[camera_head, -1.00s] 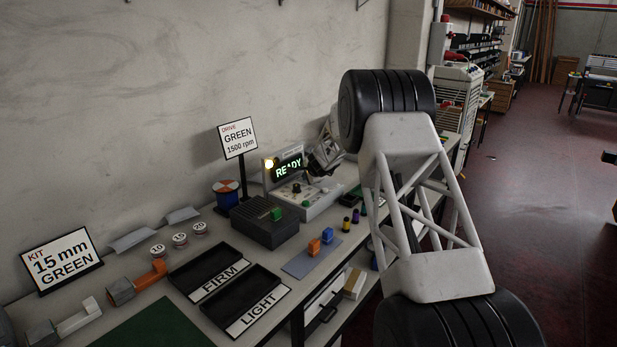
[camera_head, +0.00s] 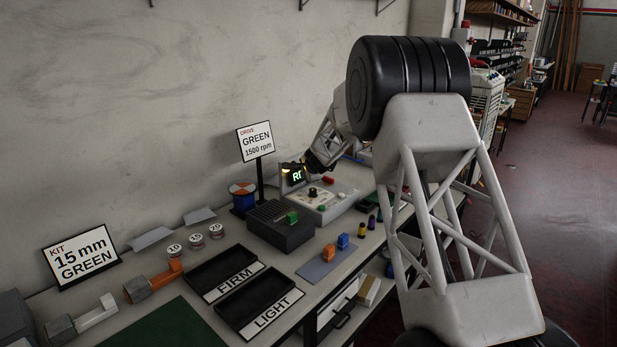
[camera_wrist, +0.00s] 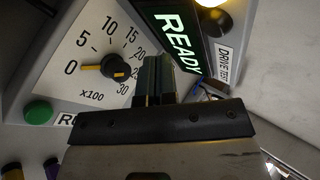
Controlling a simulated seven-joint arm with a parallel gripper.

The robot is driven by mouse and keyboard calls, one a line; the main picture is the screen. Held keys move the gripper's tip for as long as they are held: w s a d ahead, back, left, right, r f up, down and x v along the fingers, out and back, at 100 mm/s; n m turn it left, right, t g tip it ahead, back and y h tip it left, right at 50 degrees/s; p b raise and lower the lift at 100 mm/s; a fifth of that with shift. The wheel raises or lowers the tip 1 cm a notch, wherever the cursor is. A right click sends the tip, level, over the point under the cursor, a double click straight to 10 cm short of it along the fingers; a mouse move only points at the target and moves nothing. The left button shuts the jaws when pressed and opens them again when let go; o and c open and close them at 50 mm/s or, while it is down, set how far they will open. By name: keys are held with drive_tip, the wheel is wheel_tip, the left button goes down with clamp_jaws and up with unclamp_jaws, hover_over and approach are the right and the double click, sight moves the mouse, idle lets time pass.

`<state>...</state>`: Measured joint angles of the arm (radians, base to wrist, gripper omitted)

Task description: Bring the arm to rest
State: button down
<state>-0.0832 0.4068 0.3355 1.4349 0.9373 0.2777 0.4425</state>
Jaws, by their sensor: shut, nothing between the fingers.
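My gripper (camera_wrist: 154,78) shows in the wrist view with its fingers together and nothing between them. It is in front of the drive test unit, whose dial (camera_wrist: 115,67) and lit READY display (camera_wrist: 172,40) are close by in that view. I cannot tell whether the fingers touch the unit. In the head view the dark end of my arm (camera_head: 318,160) hangs by the unit (camera_head: 325,205) and covers part of its display. My large arm links fill the right of the head view.
A DRIVE sign (camera_head: 255,140) stands behind. The floor at right is open.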

drive_tip(key=shift+r, duration=0.1)
idle(0.3)
drive_tip(key=s+d+r+n+g, duration=0.1)
drive_tip(key=s+d+r+n, duration=0.15)
drive_tip(key=s+r, duration=0.65)
drive_tip(key=s+d+r+n+g, duration=0.1)
drive_tip(key=s+r+n, duration=0.15)
drive_tip(key=s, duration=1.25)
drive_tip(key=s+d+r+n+g, duration=0.1)
drive_tip(key=s+d+r+n, duration=0.15)
drive_tip(key=s+r, duration=0.65)
drive_tip(key=s+d+f+n+g+h, duration=0.1)
drive_tip(key=s+d+f+n, duration=0.1)
drive_tip(key=s, duration=1.2)
drive_tip(key=s+d+f+n+g+h, duration=0.1)
drive_tip(key=s+d+f+n, duration=0.1)
drive_tip(key=s, duration=1.2)
drive_tip(key=s+d+f+n+g+h, duration=0.1)
drive_tip(key=s+d+f+n, duration=0.1)
drive_tip(key=s, duration=1.3)
wheel_tip(320, 180, down, 2)
drive_tip(key=shift+d+f+h, duration=0.1)
drive_tip(key=shift+d+h, duration=0.3)
drive_tip(key=shift+d, duration=0.15)
drive_tip(key=c, duration=1.8)
unclamp_jaws()
